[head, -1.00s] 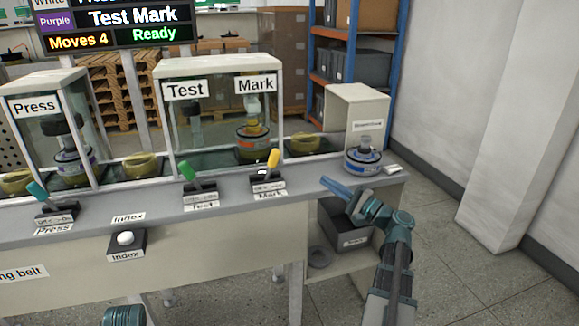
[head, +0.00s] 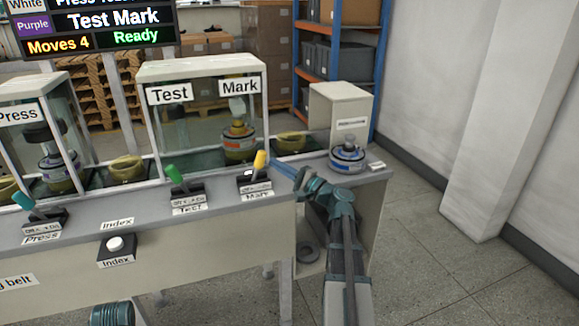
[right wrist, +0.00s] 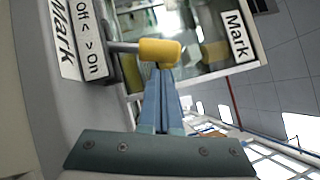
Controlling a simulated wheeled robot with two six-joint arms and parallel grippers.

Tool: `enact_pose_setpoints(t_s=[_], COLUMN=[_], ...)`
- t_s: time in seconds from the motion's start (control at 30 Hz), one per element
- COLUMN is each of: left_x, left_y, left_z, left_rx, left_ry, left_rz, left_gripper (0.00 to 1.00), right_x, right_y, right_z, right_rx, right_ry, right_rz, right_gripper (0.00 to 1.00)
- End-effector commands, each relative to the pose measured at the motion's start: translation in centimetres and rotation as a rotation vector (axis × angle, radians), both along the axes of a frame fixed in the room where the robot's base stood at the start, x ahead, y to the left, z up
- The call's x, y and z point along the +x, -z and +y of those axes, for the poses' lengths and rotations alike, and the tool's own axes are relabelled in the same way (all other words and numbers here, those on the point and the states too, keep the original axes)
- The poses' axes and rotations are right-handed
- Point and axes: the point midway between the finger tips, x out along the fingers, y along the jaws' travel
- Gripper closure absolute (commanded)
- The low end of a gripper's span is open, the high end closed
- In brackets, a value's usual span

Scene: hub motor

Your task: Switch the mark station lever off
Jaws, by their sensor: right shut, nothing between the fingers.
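The mark lever (head: 260,159) has a yellow handle and leans to the right, toward the On side of its Off/On label (head: 254,188). It stands on a dark base at the counter's front, below the Mark window. My right gripper (head: 279,168) is shut and empty, its blue fingertips just right of the yellow handle. In the right wrist view the mark lever (right wrist: 160,50) lies right at the fingertips of my right gripper (right wrist: 161,72); I cannot tell whether they touch. My left gripper is not in view.
A white Index button (head: 115,243) is on the front. A blue-banded motor (head: 347,157) sits at the counter's right end. The glass station (head: 200,70) rises behind the levers.

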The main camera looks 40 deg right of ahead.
Motion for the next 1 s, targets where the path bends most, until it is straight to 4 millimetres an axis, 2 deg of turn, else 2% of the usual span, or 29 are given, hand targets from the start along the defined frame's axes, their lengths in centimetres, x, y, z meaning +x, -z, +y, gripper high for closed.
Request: enact_pose_setpoints(t_s=[0.2,0.53,1.0], left_x=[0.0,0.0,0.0], left_y=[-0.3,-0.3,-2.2], left_z=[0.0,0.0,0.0], left_rx=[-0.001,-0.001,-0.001], left_ry=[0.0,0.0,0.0], left_rz=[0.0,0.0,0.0], left_gripper=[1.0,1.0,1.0], right_x=[0.3,0.3,0.5], right_y=[-0.3,-0.3,-1.1], right_z=[0.7,0.7,1.3], right_rx=[0.0,-0.002,-0.088], right_ry=[0.0,0.0,0.0], right_rz=[0.0,0.0,0.028], right_gripper=[1.0,1.0,1.0])
